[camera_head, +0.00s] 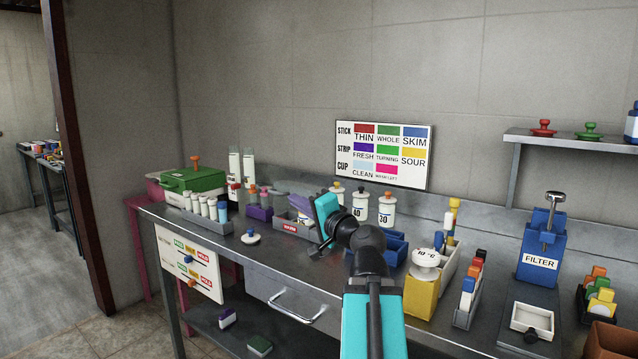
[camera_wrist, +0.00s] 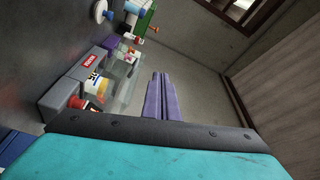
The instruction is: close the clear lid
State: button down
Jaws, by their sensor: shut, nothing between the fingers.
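A small grey box with a red label (camera_head: 291,228) stands on the steel bench, left of my gripper's teal housing (camera_head: 326,214). In the wrist view the grey box (camera_wrist: 72,85) lies at the left, and a clear lid (camera_wrist: 127,82) shows as a see-through panel standing out from it, so it looks open. A white item with a yellow and blue label and a red-topped item show at the box. My gripper (camera_wrist: 160,76) is shut and empty, its fingers just right of the clear lid in the picture. I cannot tell if they touch it.
A white knobbed lid (camera_head: 250,237) lies on the bench to the left. White jars (camera_head: 386,210) stand behind my wrist, and a blue bin (camera_head: 393,246) is to its right. A green box (camera_head: 193,180) stands far left. Bare bench lies in front of the grey box.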

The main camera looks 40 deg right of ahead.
jog(key=w+a+f+n+g+y+p, duration=0.2)
jog(key=w+a+f+g+y+p, duration=0.25)
jog(key=w+a+f+p, duration=0.95)
jog(key=s+a+f+n+g+y+p, duration=0.1)
jog(key=s+a+f+n+g+p, duration=0.2)
jog(key=a+f, duration=0.65)
jog(key=s+a+f+n+g+y+p, duration=0.1)
jog(key=s+a+f+g+y+p, duration=0.25)
jog(key=a+f, duration=0.65)
jog(key=s+a+f+n+g+h+p, duration=0.1)
jog(key=s+a+f+n+g+p, duration=0.1)
jog(key=s+a+f+g+p, duration=0.5)
jog(key=s+a+f+n+h+p, duration=0.15)
jog(key=s+a+f, duration=0.25)
jog(key=s, duration=0.6)
jog(key=s+d+f+n+g+h+p, duration=0.2)
jog(key=s+n+g, duration=0.1)
jog(key=s, duration=0.7)
jog(key=s+d+f+n+g+h+p, duration=0.2)
jog(key=s+d+n+g, duration=0.1)
jog(key=s, duration=0.7)
jog(key=shift+d+p, duration=0.15)
jog(key=shift+p, duration=0.15)
